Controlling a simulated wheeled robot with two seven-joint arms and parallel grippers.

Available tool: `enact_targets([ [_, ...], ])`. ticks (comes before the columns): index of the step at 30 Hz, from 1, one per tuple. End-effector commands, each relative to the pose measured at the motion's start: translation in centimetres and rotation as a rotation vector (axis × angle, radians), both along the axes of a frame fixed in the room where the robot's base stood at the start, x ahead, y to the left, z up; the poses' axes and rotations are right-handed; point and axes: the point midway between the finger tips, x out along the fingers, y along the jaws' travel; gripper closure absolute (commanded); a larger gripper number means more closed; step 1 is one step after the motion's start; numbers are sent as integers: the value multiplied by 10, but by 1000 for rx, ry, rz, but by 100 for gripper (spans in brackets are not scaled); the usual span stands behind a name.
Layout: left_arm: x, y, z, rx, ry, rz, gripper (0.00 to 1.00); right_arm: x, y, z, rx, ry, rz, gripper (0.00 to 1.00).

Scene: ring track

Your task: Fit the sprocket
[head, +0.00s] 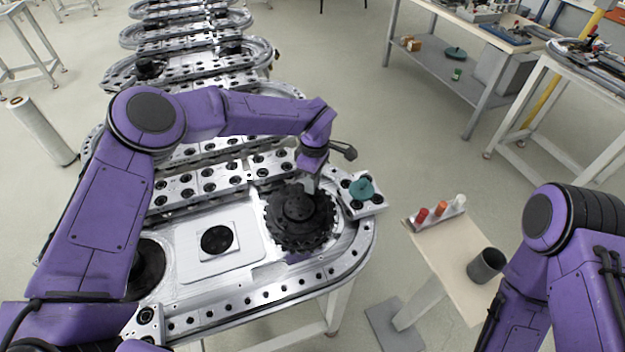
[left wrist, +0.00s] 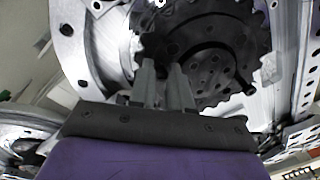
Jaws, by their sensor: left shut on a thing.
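The sprocket (head: 290,229) is a black toothed wheel with a raised round hub, at the right end of the nearest oval metal track in the head view. It lies about level over the track end; whether it is fully seated cannot be seen. My left gripper (head: 311,187) reaches down onto its back edge of the hub and is shut on it. In the left wrist view, the two grey fingers (left wrist: 164,72) meet the sprocket (left wrist: 205,30) near its hub. My right arm shows at the right, but its gripper is out of view.
A metal block with a teal knob (head: 362,189) stands right behind the sprocket. A flat plate with a black disc (head: 217,239) lies to the left. A small stand (head: 447,260) holds red, orange and white items and a dark cup (head: 486,265). Floor between is clear.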

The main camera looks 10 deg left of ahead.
Motion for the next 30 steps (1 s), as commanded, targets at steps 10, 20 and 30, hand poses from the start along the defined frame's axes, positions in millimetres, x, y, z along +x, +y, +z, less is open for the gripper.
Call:
enact_targets([
  [10, 1, 0, -7, -1, -2, 1, 100, 0, 0, -5, 0, 0, 0, 57],
  [20, 1, 0, -14, -1, -2, 1, 100, 0, 0, -9, 0, 0, 0, 57],
  [30, 0, 0, -19, -1, -1, 1, 63, 0, 0, -12, 0, 0, 0, 57],
])
